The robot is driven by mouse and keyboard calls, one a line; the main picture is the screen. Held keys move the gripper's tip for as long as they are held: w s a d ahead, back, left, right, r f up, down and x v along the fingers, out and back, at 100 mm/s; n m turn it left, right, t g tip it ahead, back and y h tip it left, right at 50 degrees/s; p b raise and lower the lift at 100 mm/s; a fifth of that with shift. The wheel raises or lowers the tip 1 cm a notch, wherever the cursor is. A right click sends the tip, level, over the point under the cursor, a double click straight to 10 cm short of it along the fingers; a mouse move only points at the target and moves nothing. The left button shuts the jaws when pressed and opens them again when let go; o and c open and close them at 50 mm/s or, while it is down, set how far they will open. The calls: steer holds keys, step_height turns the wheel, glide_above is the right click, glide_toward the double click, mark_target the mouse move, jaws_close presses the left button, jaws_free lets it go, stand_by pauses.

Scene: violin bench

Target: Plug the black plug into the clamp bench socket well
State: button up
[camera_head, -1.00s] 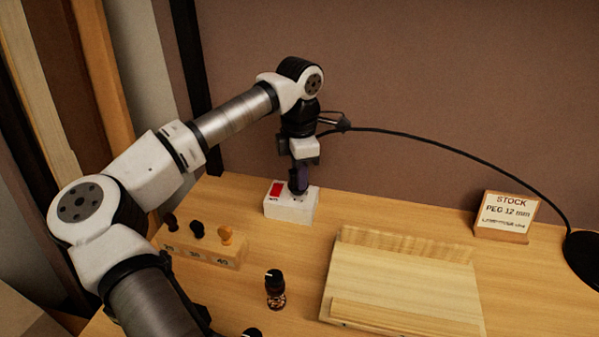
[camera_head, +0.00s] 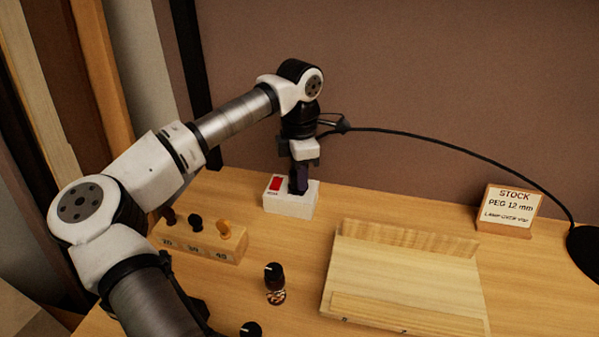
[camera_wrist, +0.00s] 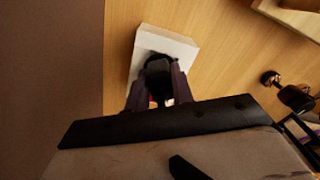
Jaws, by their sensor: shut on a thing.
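The clamp bench socket is a white block (camera_head: 293,208) with a red switch on its top left, standing at the back of the bench. It also shows in the wrist view (camera_wrist: 188,48). My gripper (camera_head: 299,188) points straight down over the block's right part. Its fingers are shut on the black plug (camera_wrist: 158,72), which shows between them in the wrist view. The plug stands at the block's top face. The gripper and plug hide the well, so I cannot tell how deep the plug sits.
A wooden rack (camera_head: 205,243) with several knobbed pegs stands to the left. A dark knobbed piece (camera_head: 274,275) stands in front. A wooden cradle (camera_head: 400,275) lies to the right. A sign (camera_head: 507,210) and a lamp base (camera_head: 585,250) with an arching black arm stand at the far right.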

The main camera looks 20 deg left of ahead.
steer(key=shift+f, duration=0.35)
steer(key=o, duration=1)
step_height(320, 180, up, 14)
steer(key=shift+f+b, duration=0.1)
steer(key=shift+b, duration=0.25)
steer(key=shift+s+f, duration=0.1)
steer(key=shift+s, duration=0.05)
